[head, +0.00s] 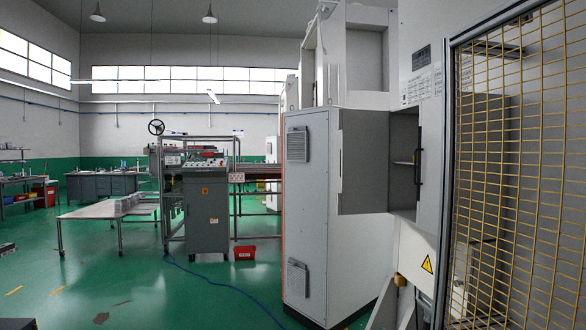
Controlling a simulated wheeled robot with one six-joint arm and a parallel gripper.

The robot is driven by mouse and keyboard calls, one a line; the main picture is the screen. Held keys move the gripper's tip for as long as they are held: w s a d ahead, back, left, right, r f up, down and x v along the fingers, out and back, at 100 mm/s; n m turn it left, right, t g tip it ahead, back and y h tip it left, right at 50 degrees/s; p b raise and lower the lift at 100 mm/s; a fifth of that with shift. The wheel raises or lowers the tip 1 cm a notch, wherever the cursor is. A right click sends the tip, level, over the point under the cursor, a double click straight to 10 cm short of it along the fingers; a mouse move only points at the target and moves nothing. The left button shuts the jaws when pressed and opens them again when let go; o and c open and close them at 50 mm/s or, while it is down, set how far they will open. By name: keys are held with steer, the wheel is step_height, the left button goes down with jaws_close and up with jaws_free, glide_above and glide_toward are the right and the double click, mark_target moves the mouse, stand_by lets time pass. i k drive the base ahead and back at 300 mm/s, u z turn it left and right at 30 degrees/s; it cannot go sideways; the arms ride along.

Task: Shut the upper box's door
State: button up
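A grey box (403,138) is set in the tall pale machine right of centre. Its front is open, and a dark inside with a shelf shows. A flat grey panel (364,162), which looks like its door, stands swung out on the left side of the opening. A small fitting shows at the panel's left edge. A black vertical handle (419,155) is at the right edge of the opening; I cannot tell which part carries it. My gripper is not in view.
A tall pale cabinet (307,215) with vents stands just left of the panel. A yellow mesh guard (520,160) fills the right side. A grey control console (207,215), a low table (105,210) and a red bin (244,253) stand farther left. Green floor (110,280) is open at left front.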

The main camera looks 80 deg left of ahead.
mark_target(364, 150)
steer(key=u, duration=3)
steer(key=i, duration=5.25)
steer(key=z, duration=3.15)
